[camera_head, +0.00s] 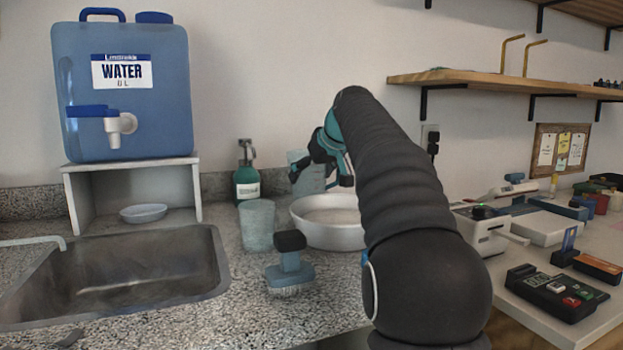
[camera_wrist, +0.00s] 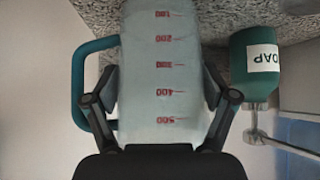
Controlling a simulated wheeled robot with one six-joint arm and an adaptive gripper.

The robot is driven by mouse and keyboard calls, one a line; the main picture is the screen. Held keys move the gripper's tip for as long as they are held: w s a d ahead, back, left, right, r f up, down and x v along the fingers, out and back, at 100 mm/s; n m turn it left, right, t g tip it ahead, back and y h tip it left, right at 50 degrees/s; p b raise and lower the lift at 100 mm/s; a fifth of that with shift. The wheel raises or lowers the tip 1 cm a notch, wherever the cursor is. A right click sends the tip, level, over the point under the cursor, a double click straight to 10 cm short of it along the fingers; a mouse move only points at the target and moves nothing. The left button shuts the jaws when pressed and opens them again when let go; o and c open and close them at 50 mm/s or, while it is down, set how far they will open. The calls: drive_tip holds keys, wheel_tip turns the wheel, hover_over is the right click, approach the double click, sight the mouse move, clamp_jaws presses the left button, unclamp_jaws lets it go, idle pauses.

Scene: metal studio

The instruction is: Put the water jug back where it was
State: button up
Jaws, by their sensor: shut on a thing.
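The water jug (camera_head: 311,172) is clear, with red volume marks in the wrist view (camera_wrist: 161,75) and a teal handle at its left there. My gripper (camera_head: 322,177) is shut on the jug's body, with one finger on each side in the wrist view (camera_wrist: 160,95). In the head view the jug is partly covered by my gripper and stands behind the white bowl (camera_head: 338,238). Its base is hidden there and cut off in the wrist view, so I cannot tell whether it touches the counter.
A green soap bottle (camera_head: 247,178) stands left of the jug. A clear tumbler (camera_head: 258,226) and a scrub brush (camera_head: 290,266) are in front. The sink (camera_head: 120,275) and a blue water tank (camera_head: 125,95) on a stand (camera_head: 190,187) are at left. A device-covered table (camera_head: 540,305) is at right.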

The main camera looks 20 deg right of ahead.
drive_tip(key=shift+f, duration=0.15)
drive_tip(key=o, duration=1.1)
drive_tip(key=shift+o, duration=0.2)
drive_tip(key=shift+s+r, duration=0.1)
drive_tip(key=shift+r, duration=0.15)
drive_tip(key=p+v, duration=0.1)
drive_tip(key=v, duration=1)
drive_tip(key=shift+s+r, duration=0.2)
drive_tip(key=shift+s, duration=0.15)
drive_tip(key=shift+d, duration=0.15)
